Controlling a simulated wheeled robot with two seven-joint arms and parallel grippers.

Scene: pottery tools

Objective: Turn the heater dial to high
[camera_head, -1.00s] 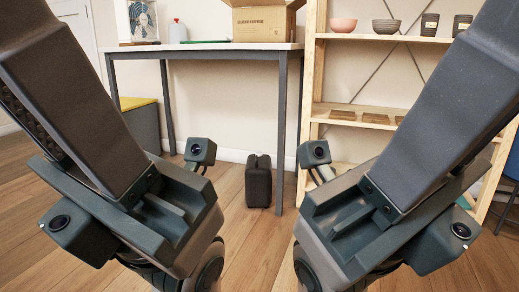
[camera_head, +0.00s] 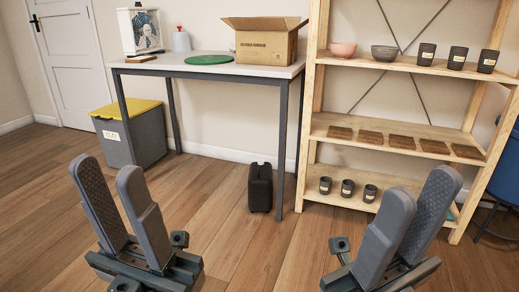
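No heater dial can be made out. A dark upright box-shaped unit (camera_head: 260,187) with a top handle stands on the floor below the table's right end; I cannot tell if it is the heater. A white-framed box (camera_head: 140,31) with a blue-and-dark front stands at the table's left end; its details are too small to read. My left gripper (camera_head: 108,172) is open and empty, low at the left, in front of the grey bin. My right gripper (camera_head: 421,188) is open and empty, low at the right, in front of the wooden shelf. Both are apart from these things.
A grey bin (camera_head: 135,135) with a yellow lid stands left. The wooden shelf (camera_head: 400,135) holds bowls, cups and tiles. Open wooden floor (camera_head: 240,240) lies in front.

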